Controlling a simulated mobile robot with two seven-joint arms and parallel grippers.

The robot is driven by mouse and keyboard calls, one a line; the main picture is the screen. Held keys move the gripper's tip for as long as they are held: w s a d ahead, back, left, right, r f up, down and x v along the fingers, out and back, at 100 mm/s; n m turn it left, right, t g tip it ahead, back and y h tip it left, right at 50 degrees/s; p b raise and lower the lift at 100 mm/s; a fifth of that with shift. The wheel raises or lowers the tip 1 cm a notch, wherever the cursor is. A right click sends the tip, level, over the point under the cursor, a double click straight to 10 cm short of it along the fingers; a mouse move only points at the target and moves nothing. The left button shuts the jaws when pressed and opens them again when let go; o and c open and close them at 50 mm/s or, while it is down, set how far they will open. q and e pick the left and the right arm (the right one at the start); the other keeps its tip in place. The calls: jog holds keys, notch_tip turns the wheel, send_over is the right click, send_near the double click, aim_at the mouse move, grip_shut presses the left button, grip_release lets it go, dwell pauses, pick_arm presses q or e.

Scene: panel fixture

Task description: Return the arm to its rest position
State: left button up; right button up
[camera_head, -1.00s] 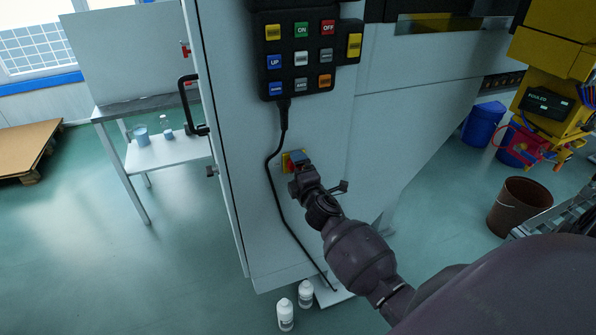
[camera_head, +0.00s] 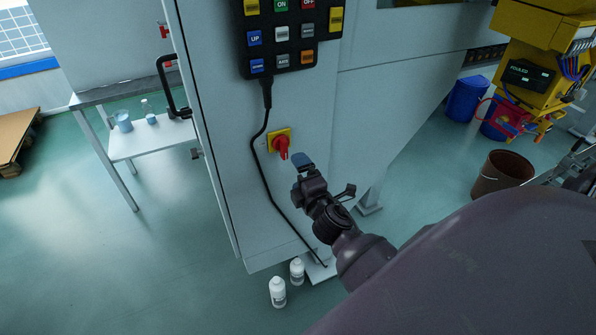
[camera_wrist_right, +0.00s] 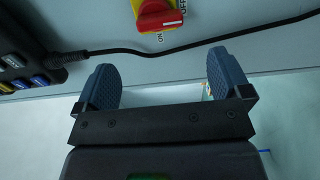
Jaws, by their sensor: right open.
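My right gripper (camera_head: 303,166) is in front of the grey-white machine panel (camera_head: 225,120), just below and to the right of a red rotary switch (camera_head: 282,146) on a yellow plate. In the right wrist view, the two blue finger pads of my right gripper (camera_wrist_right: 165,82) stand wide apart with nothing between them. The red switch (camera_wrist_right: 158,14) shows there beyond the fingers, at the top edge, beside ON and OFF lettering. The gripper is apart from the switch. My left gripper is in neither view.
A black button pendant (camera_head: 290,40) hangs on the panel, its cable (camera_head: 259,150) running down to the floor. White bottles (camera_head: 277,291) stand at the panel's foot. A brown bucket (camera_head: 502,176) and yellow equipment (camera_head: 540,75) are at the right. A small table (camera_head: 150,138) stands left.

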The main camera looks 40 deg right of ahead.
dwell(0.5)
jog(key=s+a+f+m+g+y, duration=0.2)
jog(key=s+a+f+m+g, duration=0.1)
jog(key=s+f+m, duration=0.4)
jog(key=s+a+f+m+g+y, duration=0.1)
jog(key=s+a+f+m+g, duration=0.2)
jog(key=s, duration=0.9)
notch_tip(320, 180, down, 4)
jog(key=a+m, duration=0.2)
jog(key=m, duration=0.2)
jog(key=shift+s+a+y, duration=0.25)
jog(key=shift+s+y, duration=0.05)
jog(key=shift+y, duration=0.1)
jog(key=shift+m, duration=0.3)
